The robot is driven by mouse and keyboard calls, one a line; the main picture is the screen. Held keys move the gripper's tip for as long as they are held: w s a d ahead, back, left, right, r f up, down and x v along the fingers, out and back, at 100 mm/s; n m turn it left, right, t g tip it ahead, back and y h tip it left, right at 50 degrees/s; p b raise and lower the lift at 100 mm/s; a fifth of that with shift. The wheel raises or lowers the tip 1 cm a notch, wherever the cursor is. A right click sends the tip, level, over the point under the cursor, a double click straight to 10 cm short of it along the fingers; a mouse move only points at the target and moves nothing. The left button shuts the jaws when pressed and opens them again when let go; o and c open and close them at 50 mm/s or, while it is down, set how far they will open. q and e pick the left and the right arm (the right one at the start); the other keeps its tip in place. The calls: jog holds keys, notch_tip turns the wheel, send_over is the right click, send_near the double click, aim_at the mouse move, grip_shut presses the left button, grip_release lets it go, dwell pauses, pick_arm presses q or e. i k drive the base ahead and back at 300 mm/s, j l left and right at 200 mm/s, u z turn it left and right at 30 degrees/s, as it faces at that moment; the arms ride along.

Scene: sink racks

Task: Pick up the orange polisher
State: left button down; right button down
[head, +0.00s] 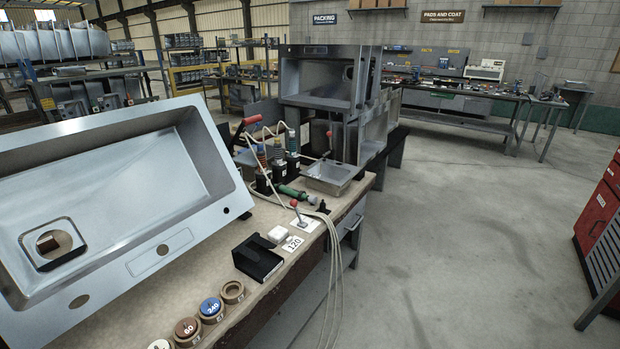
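I cannot make out an orange polisher in the head view. A tool with a red handle (241,127) and black parts rises behind the right end of the large steel sink, which partly hides it. A green cylindrical tool (296,192) lies on the workbench among pale hoses, in front of several dark bottles (277,165). Neither of my grippers is in view.
The large tilted steel sink (110,205) fills the bench's left. A metal tray (331,177) stands farther back. Hoses hang over the edge. The floor right is clear, before a red cabinet (598,215).

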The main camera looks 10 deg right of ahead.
aim_at(258, 173)
jog(key=i+l+u, duration=0.1)
jog(key=u, duration=0.6)
jog(key=i+l+u, duration=0.3)
jog(key=l, duration=0.3)
jog(key=l+u, duration=0.3)
jog(key=l, duration=0.3)
jog(key=l+u, duration=0.3)
jog(key=l, duration=0.4)
jog(key=i, duration=0.05)
